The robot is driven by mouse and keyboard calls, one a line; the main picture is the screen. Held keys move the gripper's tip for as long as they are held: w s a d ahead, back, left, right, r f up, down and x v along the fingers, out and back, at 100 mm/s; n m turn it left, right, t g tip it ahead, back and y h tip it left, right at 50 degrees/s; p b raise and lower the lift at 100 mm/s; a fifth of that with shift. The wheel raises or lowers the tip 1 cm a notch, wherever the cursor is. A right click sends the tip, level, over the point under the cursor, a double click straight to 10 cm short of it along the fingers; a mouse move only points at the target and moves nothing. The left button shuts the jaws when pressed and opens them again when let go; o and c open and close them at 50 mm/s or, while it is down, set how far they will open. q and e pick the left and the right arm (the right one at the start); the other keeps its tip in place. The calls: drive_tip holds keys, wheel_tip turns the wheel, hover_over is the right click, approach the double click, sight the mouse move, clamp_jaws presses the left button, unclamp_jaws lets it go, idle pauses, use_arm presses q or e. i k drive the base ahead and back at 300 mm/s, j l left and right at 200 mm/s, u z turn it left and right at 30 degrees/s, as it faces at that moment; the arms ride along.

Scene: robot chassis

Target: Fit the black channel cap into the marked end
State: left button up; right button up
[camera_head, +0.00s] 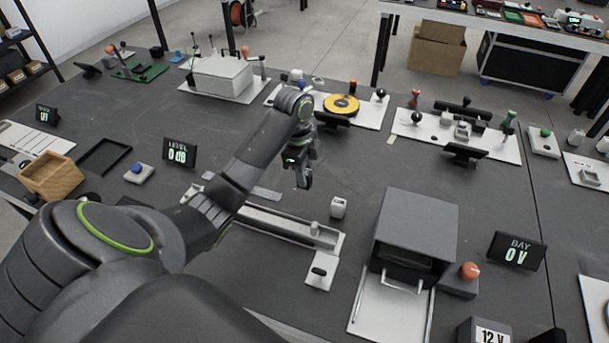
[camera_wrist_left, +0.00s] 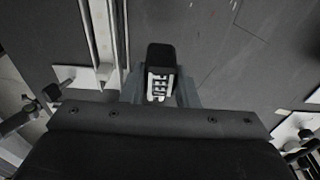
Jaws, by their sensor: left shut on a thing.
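My left gripper (camera_head: 303,183) is above the table, just beyond the long channel. In the left wrist view the left gripper (camera_wrist_left: 160,92) is shut on a small black block, apparently the black channel cap (camera_wrist_left: 160,57). Its near face carries white lettering that seems to read FEED. In the head view the cap cannot be made out clearly at the dark fingers. The channel (camera_head: 275,222) is a long light rail lying diagonally on the table; it also shows in the left wrist view (camera_wrist_left: 103,40). The cap is apart from it. I cannot make out an end marking. My right gripper is not in view.
A small white block (camera_head: 338,208) stands beside the channel's right end. A white plate (camera_head: 320,274) with a dark part lies in front of that end. A grey box (camera_head: 414,231) with an open front stands at right.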

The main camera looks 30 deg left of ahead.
sight(327, 237)
drive_tip(key=i+l+u, duration=0.1)
drive_tip(key=l+u, duration=0.25)
drive_tip(key=l, duration=0.25)
drive_tip(key=l+u, duration=0.4)
drive_tip(key=l, duration=0.2)
drive_tip(key=l+u, duration=0.35)
drive_tip(key=l, duration=0.25)
drive_tip(key=k, duration=0.05)
